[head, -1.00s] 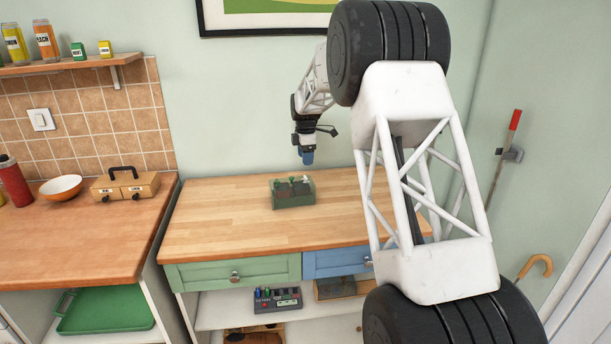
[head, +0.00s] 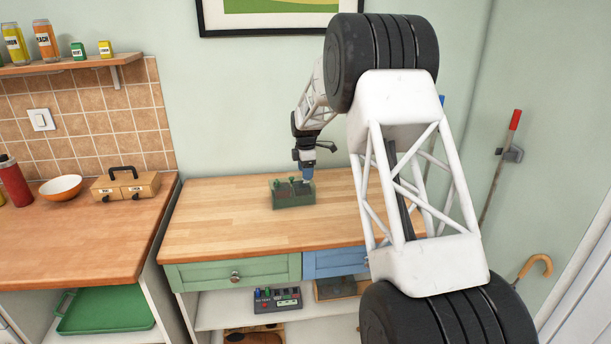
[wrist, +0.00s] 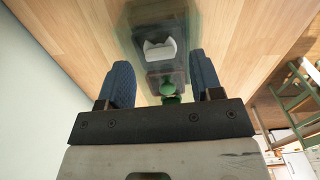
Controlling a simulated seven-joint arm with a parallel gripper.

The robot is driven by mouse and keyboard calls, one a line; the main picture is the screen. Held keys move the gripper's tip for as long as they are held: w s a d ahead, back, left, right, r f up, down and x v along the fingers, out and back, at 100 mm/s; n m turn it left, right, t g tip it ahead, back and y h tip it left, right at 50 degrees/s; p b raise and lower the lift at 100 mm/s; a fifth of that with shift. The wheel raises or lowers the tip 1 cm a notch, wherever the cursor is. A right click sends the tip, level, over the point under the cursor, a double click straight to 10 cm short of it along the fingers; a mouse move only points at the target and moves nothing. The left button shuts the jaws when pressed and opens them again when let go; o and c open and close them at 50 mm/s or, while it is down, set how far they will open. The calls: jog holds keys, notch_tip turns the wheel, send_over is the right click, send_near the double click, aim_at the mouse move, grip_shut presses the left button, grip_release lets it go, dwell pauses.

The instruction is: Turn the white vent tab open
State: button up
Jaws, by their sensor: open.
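A small green box (head: 292,200) sits on the wooden worktop, with grey plates and green knobs on its top. The white vent tab (wrist: 159,50) stands on a grey plate on the box in the wrist view. In the head view the tab is hidden by my gripper (head: 307,178). My gripper, with blue fingers, points down at the right end of the box. In the wrist view my gripper (wrist: 160,66) is open, one finger on each side of the tab. Gaps show between the fingers and the tab, and nothing is held.
A green knob (wrist: 168,88) stands close to the tab, between the fingers in the wrist view. The worktop (head: 225,215) around the box is clear. An orange-and-white bowl (head: 61,187) and a wooden caddy (head: 125,185) stand on the left counter.

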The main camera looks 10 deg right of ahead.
jog(key=shift+f, duration=0.95)
jog(key=c, duration=0.9)
jog(key=shift+c, duration=0.2)
